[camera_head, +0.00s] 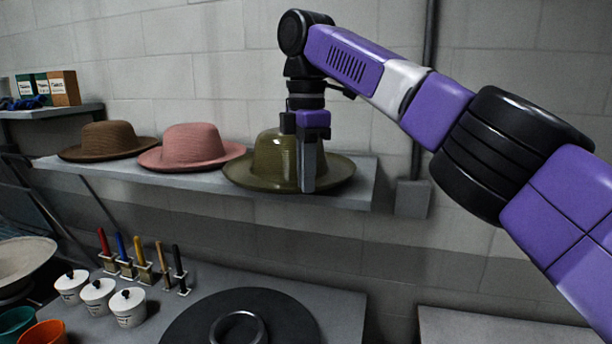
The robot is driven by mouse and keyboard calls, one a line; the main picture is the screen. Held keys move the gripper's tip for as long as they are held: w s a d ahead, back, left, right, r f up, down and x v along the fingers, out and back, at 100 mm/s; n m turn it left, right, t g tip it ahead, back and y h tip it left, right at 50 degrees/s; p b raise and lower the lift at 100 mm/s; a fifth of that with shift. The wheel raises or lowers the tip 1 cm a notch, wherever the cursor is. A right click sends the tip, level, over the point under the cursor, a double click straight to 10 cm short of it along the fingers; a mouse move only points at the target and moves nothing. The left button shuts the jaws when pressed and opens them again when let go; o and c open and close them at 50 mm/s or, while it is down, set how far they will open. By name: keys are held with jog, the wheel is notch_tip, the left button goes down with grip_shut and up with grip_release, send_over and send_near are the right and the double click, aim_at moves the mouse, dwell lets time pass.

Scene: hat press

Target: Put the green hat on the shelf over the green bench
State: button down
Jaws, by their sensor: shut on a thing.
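The glossy green hat (268,160) is at the right end of a grey wall shelf (210,190), with its brim at shelf height. My gripper (307,188) points down over the right side of this hat and is shut on it. The near finger hides part of the crown and brim. I cannot tell whether the brim rests fully on the shelf. A green bench is not recognisable in this view; the surface below the shelf looks grey.
A pink hat (191,147) and a brown hat (106,140) sit left on the same shelf. Below, a grey bench (340,306) carries white lidded pots (128,307), coloured-handled tools (143,260) and a dark round plate (190,324). A wall box (412,199) is right of the shelf.

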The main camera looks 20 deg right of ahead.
jog(key=shift+f, duration=0.6)
dwell(0.5)
jog(key=c, duration=1.5)
grip_release()
jog(key=shift+o, duration=0.2)
